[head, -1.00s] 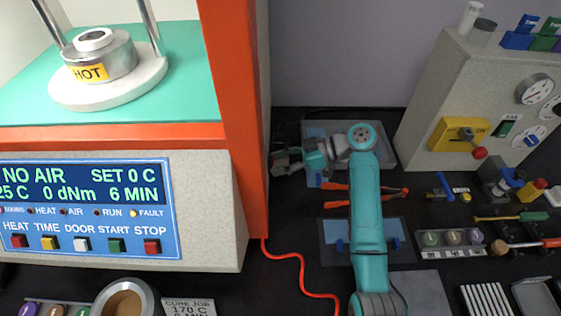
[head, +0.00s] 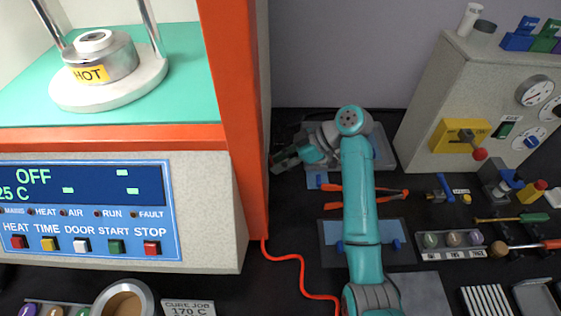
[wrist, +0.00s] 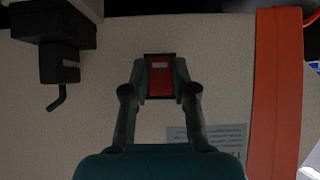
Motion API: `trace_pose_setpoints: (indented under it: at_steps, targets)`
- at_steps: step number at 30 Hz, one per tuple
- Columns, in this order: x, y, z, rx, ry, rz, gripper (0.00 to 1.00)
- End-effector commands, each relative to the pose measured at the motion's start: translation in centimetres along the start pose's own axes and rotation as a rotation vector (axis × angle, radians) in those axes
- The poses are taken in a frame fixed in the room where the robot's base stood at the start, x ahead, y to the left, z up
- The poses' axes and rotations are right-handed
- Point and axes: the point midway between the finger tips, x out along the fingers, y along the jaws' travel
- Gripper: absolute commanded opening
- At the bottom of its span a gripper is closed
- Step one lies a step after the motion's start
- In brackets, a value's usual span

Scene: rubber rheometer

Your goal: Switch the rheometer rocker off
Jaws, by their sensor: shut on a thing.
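The rheometer rocker (wrist: 160,78) is a red switch in a dark frame on the beige side wall of the machine, seen in the wrist view. My gripper (wrist: 160,92) has one finger on each side of it and is shut on it. In the head view my gripper (head: 285,160) is at the right side of the rheometer, behind the orange post, and the rocker is hidden. The rheometer display (head: 80,185) reads OFF with 25 C partly cut off at the left. The lamps below it look dark.
A black block with a bent lever (wrist: 62,75) sticks out of the wall near the rocker. A label (wrist: 205,135) is on the wall. A red cable (head: 300,265) and orange-handled pliers (head: 335,188) lie on the bench.

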Motion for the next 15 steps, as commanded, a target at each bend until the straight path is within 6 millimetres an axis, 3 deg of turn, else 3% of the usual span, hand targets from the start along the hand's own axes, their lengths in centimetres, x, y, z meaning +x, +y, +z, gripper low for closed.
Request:
trace_pose_setpoints:
  at_steps: [3, 4, 6, 15]
  targets:
    - [0.0, 0.01, -0.02, 0.0, 0.0, 0.0, 0.0]
    - [0.0, 0.01, -0.01, 0.0, 0.001, 0.0, 0.32]
    - [0.0, 0.01, -0.01, 0.0, 0.001, 0.0, 0.49]
    - [-0.05, 0.02, 0.0, 0.0, 0.001, 0.001, 0.52]
